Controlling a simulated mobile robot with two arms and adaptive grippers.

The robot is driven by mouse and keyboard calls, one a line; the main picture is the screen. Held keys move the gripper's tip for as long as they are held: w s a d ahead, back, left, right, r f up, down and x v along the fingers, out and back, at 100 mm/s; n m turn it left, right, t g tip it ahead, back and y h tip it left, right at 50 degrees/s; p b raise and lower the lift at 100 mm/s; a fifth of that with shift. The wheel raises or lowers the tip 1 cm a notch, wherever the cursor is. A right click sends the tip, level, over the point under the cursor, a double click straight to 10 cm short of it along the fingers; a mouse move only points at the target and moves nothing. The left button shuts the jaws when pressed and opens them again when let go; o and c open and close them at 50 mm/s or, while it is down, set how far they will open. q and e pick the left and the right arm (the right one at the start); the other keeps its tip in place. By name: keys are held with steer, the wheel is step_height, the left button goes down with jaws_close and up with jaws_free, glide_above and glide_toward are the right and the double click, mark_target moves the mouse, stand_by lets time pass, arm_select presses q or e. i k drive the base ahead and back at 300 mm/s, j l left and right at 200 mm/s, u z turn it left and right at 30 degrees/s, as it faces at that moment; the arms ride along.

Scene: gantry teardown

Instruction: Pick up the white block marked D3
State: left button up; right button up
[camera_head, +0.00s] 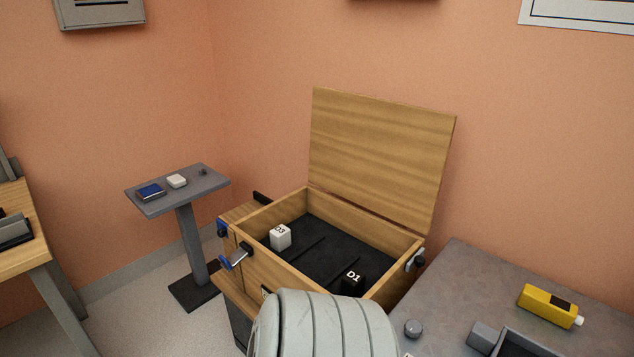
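A white block (280,238) stands inside an open wooden box (330,290), near the box's left wall. Dark characters are on its top; they are small and could read D3. A black block marked D1 (350,284) is in the same box, near the front right, and its lower part is hidden by a grey ribbed part of my arm. The box's wooden lid (380,160) stands open at the back. Neither of my grippers shows in the view.
A grey pedestal table (160,207) at left holds a blue item (150,191) and a white item (177,180). Latches with blue handles (236,257) stick out at the box's left. A grey table (450,275) at right holds a yellow device (548,305).

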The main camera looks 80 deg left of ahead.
mark_target(280, 236)
steer(key=k+l+u, duration=0.15)
steer(key=u, duration=2.75)
steer(key=i+j+z, duration=0.25)
steer(key=i+j, duration=0.1)
steer(key=i, duration=0.05)
